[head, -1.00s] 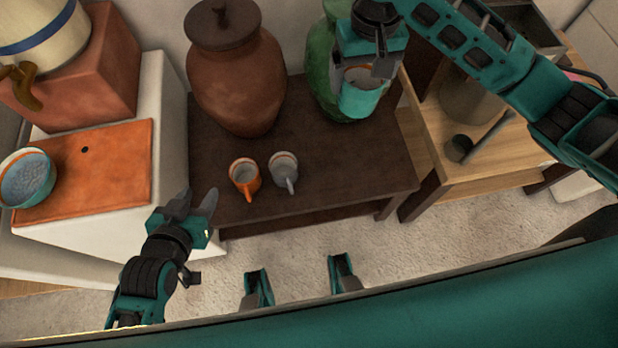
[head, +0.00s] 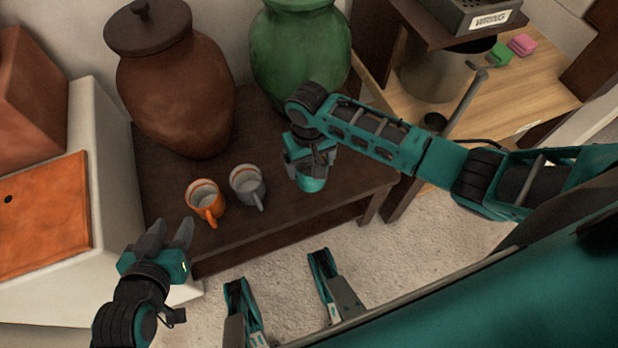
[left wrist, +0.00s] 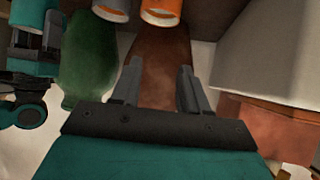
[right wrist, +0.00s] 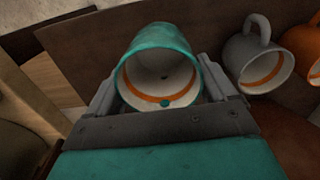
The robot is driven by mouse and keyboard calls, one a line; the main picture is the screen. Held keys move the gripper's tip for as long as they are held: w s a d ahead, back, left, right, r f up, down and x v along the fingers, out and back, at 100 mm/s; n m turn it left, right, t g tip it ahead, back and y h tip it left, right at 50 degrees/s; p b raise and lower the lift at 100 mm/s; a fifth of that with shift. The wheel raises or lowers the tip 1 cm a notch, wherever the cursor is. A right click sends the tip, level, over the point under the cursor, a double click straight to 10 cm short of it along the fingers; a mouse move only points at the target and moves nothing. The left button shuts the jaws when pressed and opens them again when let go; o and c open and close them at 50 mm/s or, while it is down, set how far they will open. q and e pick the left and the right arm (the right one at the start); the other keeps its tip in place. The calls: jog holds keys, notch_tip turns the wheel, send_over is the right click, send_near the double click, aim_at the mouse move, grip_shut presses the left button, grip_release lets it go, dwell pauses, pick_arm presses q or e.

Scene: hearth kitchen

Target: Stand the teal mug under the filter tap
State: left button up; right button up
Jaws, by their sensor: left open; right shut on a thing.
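The teal mug (head: 313,185) is in my right gripper (head: 309,164), above the right front part of the dark bench. In the right wrist view, the shut jaws hold the teal mug (right wrist: 162,42) from both sides. Its opening faces that camera, showing a white inside with an orange ring. It also shows at the upper left of the left wrist view (left wrist: 30,14). My left gripper (head: 170,236) is open and empty, by the bench's left front corner. No filter tap shows in the current views.
An orange mug (head: 205,203) and a grey mug (head: 247,186) stand on the dark bench (head: 290,222), left of the held mug. Behind them are a brown lidded jar (head: 178,95) and a green jar (head: 300,55). A white counter with an orange slab (head: 45,220) is at left.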

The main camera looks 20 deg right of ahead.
aim_at(310, 174)
notch_tip(310, 174, down, 6)
jog(key=shift+r+b, duration=0.1)
jog(key=shift+b, duration=1.15)
jog(key=shift+f, duration=0.2)
jog(key=o, duration=0.9)
pick_arm(q)
jog(key=shift+w+d+f, duration=0.2)
jog(key=shift+d+f, duration=0.15)
jog(key=shift+f, duration=0.35)
pick_arm(e)
jog(key=shift+o, duration=0.2)
jog(key=shift+r, duration=0.15)
